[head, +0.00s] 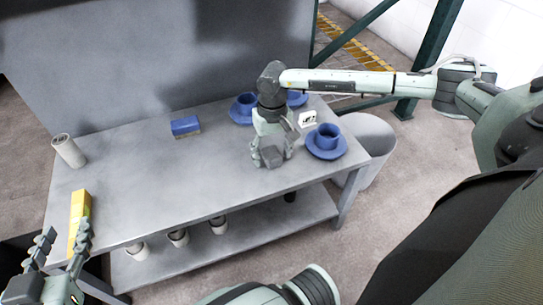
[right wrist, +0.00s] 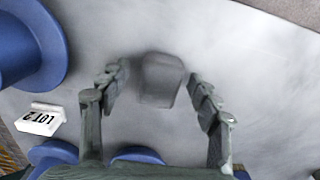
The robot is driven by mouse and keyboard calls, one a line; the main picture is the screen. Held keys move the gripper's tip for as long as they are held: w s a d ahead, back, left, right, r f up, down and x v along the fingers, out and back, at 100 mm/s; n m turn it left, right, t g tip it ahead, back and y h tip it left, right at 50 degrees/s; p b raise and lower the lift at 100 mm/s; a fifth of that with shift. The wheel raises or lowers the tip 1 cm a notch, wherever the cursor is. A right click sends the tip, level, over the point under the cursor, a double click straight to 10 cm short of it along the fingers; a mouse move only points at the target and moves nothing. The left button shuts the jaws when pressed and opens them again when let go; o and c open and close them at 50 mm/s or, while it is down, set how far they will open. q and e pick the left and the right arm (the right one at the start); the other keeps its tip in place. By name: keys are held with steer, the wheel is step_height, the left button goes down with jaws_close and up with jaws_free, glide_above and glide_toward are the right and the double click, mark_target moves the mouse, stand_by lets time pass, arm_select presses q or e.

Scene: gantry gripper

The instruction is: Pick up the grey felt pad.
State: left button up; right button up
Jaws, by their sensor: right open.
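The grey felt pad (right wrist: 160,78) shows in the right wrist view as a small dark grey piece on the lighter grey table. It lies between the spread fingertips of my right gripper (right wrist: 157,75), with room on both sides. My right gripper is open, pointing down over the table in the head view (head: 271,157). There I cannot clearly tell the pad from the gripper's dark fingers. My left gripper (head: 63,235) is open at the lower left, beside the table's left end.
The table's middle (head: 150,180) is clear.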

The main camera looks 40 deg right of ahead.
mark_target(270, 153)
steer(key=shift+c, duration=0.6)
steer(key=c, duration=1)
steer(key=shift+r, duration=0.1)
steer(key=shift+r, duration=0.4)
steer(key=r, duration=0.3)
steer(key=shift+w+a+r, duration=0.2)
steer(key=shift+a+r, duration=0.05)
steer(key=shift+r, duration=0.1)
steer(key=w+a+r, duration=0.2)
steer(key=a, duration=0.1)
steer(key=w+a+r, duration=0.2)
steer(key=a, duration=0.1)
steer(key=w+a+r, duration=0.2)
steer(key=a, duration=0.1)
steer(key=shift+a+r, duration=0.15)
steer(key=shift+r, duration=0.1)
